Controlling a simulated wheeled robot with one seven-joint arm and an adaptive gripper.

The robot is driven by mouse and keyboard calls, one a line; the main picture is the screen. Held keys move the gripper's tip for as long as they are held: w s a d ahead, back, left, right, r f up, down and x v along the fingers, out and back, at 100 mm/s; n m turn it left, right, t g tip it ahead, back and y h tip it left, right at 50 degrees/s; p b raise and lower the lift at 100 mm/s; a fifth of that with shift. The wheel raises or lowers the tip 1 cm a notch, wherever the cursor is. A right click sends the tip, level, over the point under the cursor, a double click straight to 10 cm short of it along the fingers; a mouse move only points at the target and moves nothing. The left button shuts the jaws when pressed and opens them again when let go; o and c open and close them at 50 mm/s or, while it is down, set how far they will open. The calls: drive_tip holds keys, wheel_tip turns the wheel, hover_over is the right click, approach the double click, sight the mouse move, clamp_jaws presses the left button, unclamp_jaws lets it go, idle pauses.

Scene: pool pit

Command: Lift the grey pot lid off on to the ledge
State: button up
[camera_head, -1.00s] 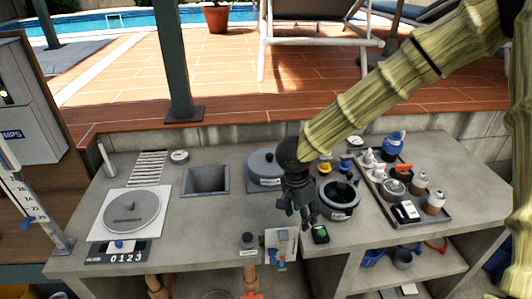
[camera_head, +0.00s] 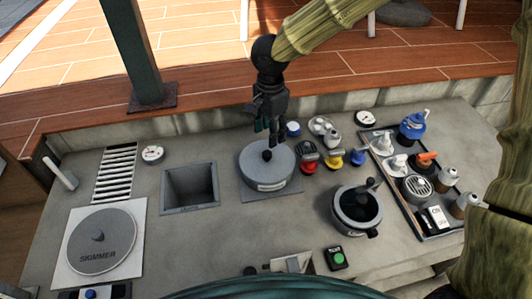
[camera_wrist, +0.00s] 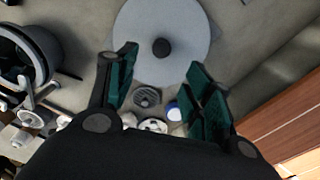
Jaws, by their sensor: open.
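The grey pot lid (camera_head: 256,163) is a round disc with a black knob (camera_head: 267,155), on a squat grey pot with a pale label at its front. In the wrist view the lid (camera_wrist: 185,35) and its knob (camera_wrist: 161,47) lie just beyond the fingertips, roughly centred between them. My gripper (camera_head: 276,142) points down just behind and slightly right of the knob. Its green-padded fingers are spread and empty in the wrist view (camera_wrist: 161,66). I cannot tell the exact height gap to the knob. A concrete ledge (camera_head: 215,122) with a wooden deck above runs behind the counter.
A square open basin (camera_head: 189,187) lies left of the pot, with a skimmer lid (camera_head: 101,241) farther left. A dark pot (camera_head: 356,208) stands right. Red, yellow and blue valves (camera_head: 308,156) crowd the right side. A loaded tray (camera_head: 400,205) is farther right.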

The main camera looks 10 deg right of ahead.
hover_over(267, 153)
drive_tip(key=f, duration=0.4)
drive_tip(key=shift+w+d+p, duration=0.2)
drive_tip(key=shift+d+p, duration=0.05)
drive_tip(key=shift+p, duration=0.05)
drive_tip(key=shift+s+f, duration=0.25)
drive_tip(key=shift+f, duration=0.2)
drive_tip(key=shift+a+f+p, duration=0.25)
drive_tip(key=shift+f+p, duration=0.45)
drive_tip(key=shift+f, duration=1.6)
clamp_jaws()
